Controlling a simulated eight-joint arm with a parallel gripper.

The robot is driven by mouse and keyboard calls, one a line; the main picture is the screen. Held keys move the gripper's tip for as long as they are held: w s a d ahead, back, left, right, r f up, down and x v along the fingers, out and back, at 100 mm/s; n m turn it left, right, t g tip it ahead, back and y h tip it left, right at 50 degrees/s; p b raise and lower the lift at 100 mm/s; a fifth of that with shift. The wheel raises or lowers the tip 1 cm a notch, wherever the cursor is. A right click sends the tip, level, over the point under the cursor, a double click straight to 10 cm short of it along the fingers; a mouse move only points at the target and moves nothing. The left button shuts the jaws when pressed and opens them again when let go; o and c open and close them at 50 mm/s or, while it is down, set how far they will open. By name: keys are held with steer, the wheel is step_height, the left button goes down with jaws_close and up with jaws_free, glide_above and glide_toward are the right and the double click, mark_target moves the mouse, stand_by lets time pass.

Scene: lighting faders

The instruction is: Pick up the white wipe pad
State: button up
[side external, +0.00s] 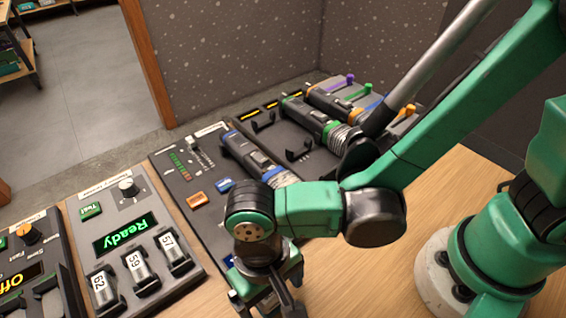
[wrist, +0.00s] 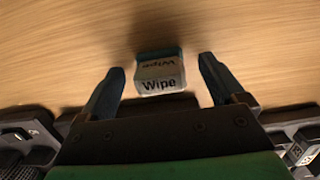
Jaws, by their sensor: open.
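The white wipe pad (wrist: 160,75) shows in the wrist view, lying on the wooden table. It is a small block with a pale body, a bluish edge at its far side and the word "Wipe" on its near face. My gripper (wrist: 162,72) is open, with one dark finger to the left of the pad and one to the right. A gap shows between the pad and each finger. How high the fingertips are above the table is hard to tell. In the side view my gripper (side external: 268,300) is at the bottom edge, partly cut off, and the pad is not visible there.
A panel with a green "Ready" display (side external: 125,233) and numbered faders stands at the lower left. A panel with coloured buttons (side external: 197,200) stands beside my gripper. Several handled tools (side external: 255,157) lie in a dark rack behind. Bare wooden table (side external: 440,205) shows at the right.

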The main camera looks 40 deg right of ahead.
steer(key=c, duration=1.3)
steer(key=shift+o, duration=0.2)
step_height(320, 180, up, 20)
steer(key=shift+r, duration=0.1)
jaws_close()
